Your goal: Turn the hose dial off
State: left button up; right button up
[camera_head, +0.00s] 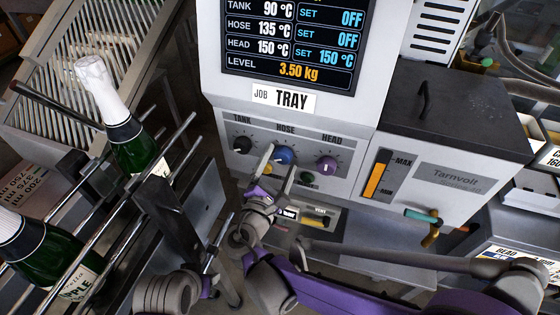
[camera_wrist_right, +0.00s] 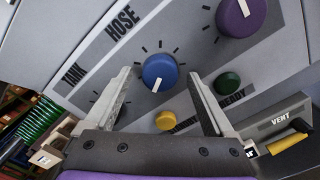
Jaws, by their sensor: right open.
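The blue hose dial (camera_head: 284,155) is on the front panel under the HOSE label. It also shows in the right wrist view (camera_wrist_right: 160,72), where its white mark points down and slightly left. My right gripper (camera_head: 278,166) is open in front of the panel. In the right wrist view its fingertips (camera_wrist_right: 159,76) stand apart on either side of the blue dial, with visible gaps; I cannot tell the depth. The display (camera_head: 290,40) reads HOSE 135 °C with SET OFF.
The black TANK dial (camera_head: 242,145) and purple HEAD dial (camera_head: 326,165) flank the hose dial. A yellow-handled VENT control (camera_wrist_right: 288,143) is at right. Foil-topped bottles (camera_head: 122,132) stand in a rack at left.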

jog(key=v, duration=1)
jog(key=shift+s, duration=0.1)
jog(key=s+d+f+m+g+p, duration=0.1)
jog(key=d+f+m+g+p, duration=0.25)
jog(key=d, duration=0.55)
jog(key=s+d+m+g+p, duration=0.2)
jog(key=d+m+g, duration=0.3)
jog(key=d+m, duration=0.3)
jog(key=s+d+r+m+g+y+p, duration=0.2)
jog(key=s+m, duration=0.6)
jog(key=m, duration=0.4)
jog(key=shift+s+d+g+y+p, duration=0.35)
jog(key=shift+d+g+y+p, duration=0.3)
jog(key=shift+d+y+p, duration=0.9)
jog(key=shift+a+y, duration=0.25)
jog(key=shift+a, duration=0.2)
